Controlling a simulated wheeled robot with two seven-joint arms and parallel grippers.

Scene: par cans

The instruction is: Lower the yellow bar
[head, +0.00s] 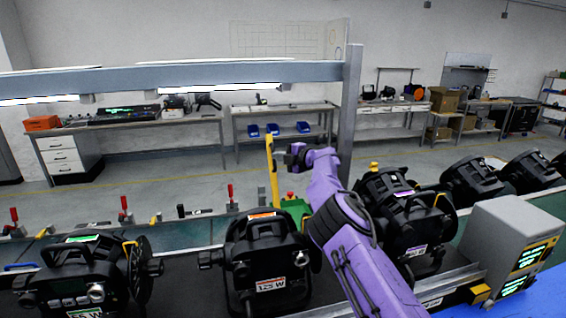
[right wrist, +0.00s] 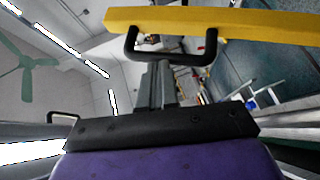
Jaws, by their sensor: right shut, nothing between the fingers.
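The yellow bar (head: 271,172) stands upright behind the conveyor in the head view. In the right wrist view the yellow bar (right wrist: 220,24) runs across the top, with a black U-shaped handle (right wrist: 172,58) on its near side. My right gripper (head: 290,157) is beside the bar's upper part, just to its right. Its fingers (right wrist: 160,78) are shut and empty, with their tips at or very near the handle; I cannot tell whether they touch. The bar's lower end is partly hidden by a par can. My left gripper is out of view.
Black par cans (head: 268,262) stand along the dark conveyor, more (head: 404,215) to the right of my arm. A grey box with green displays (head: 507,250) stands at the front right. A grey overhead beam (head: 200,76) and post (head: 349,110) frame the station. Red-handled clamps (head: 124,204) line the left.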

